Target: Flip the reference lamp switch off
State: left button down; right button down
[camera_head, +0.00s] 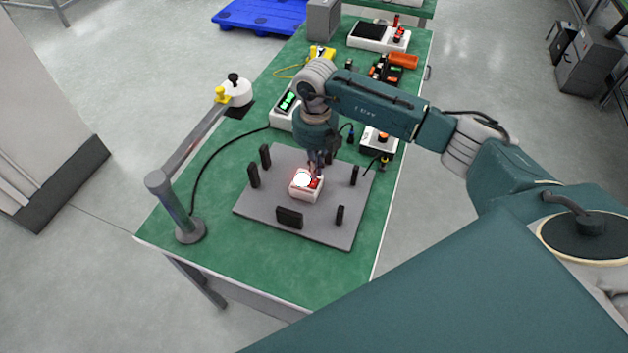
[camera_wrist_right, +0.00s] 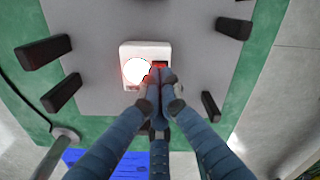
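The reference lamp is a small white box (camera_head: 303,196) on a grey plate (camera_head: 262,216) in the head view. Its round lamp (camera_head: 302,180) glows bright white with a red rim. A red switch (camera_head: 315,184) sits beside the lamp. In the right wrist view the box (camera_wrist_right: 146,48) shows the lit lamp (camera_wrist_right: 136,71) left of the fingertips. My right gripper (camera_head: 314,169) points down at the switch side of the box, its fingertips (camera_wrist_right: 161,79) together and empty. They partly hide the switch; contact cannot be told. My left gripper is not in view.
Several black upright blocks (camera_head: 289,217) stand around the box on the plate. A grey post (camera_head: 176,208) stands on the green table (camera_head: 215,252) at the left. Instruments, including one with a green display (camera_head: 287,102), stand farther back. The front table area is clear.

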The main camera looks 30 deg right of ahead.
jog(key=shift+f+b, duration=0.95)
jog(key=shift+f, duration=0.25)
dwell(0.5)
jog(key=shift+s+r, duration=0.1)
jog(key=shift+r, duration=0.05)
jog(key=shift+r+p, duration=0.85)
jog(key=shift+r, duration=0.1)
jog(key=shift+r+p, duration=1.55)
jog(key=shift+r, duration=0.95)
jog(key=shift+f, duration=0.1)
